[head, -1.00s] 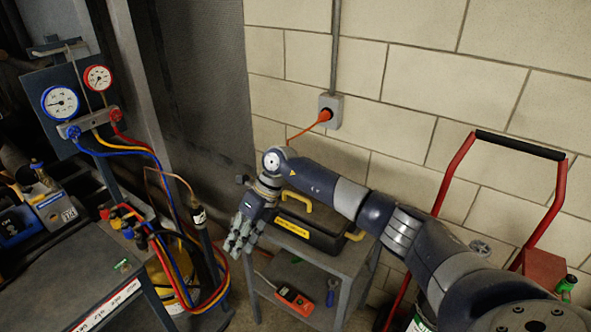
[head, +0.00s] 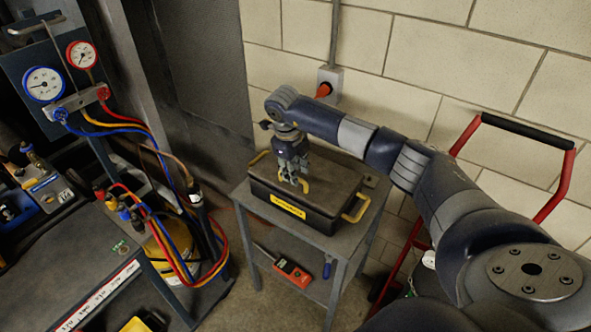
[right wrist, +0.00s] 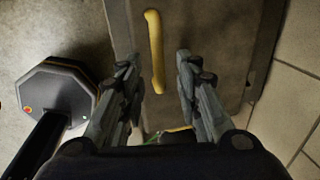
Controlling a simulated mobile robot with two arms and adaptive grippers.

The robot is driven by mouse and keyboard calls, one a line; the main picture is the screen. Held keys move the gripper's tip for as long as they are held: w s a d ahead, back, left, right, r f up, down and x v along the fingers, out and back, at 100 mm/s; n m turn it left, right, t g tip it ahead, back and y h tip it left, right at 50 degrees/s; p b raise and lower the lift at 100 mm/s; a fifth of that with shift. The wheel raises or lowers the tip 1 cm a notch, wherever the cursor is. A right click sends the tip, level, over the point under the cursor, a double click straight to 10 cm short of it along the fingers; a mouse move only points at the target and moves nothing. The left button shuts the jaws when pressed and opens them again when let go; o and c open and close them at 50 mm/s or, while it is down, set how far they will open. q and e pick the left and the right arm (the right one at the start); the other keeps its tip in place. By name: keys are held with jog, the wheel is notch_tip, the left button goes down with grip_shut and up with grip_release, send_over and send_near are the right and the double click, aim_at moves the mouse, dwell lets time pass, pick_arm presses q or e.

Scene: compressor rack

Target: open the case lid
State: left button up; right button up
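The dark case (head: 325,185) stands shut on a small grey table, with a yellow label on its front and yellow handles on its sides. My right gripper (head: 294,178) points down over the case lid (head: 335,173). A yellow handle (right wrist: 155,50) shows between the gripper's open fingers in the right wrist view; part of it also shows beside the fingers in the head view (head: 304,186). The fingers look apart from the handle on both sides. The gripper hides part of the lid. My left gripper is out of view.
The grey table (head: 340,243) has a lower shelf with an orange meter (head: 293,272). A block wall (head: 420,70) with an outlet is behind it. A red hand truck (head: 560,185) stands at right. Gauges and coloured hoses (head: 185,250) are at left, near a workbench (head: 75,260).

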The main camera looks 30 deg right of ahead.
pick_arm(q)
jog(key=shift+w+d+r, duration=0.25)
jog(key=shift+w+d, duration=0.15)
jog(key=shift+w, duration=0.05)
pick_arm(e)
jog(key=shift+d+f, duration=0.1)
jog(key=shift+f, duration=0.65)
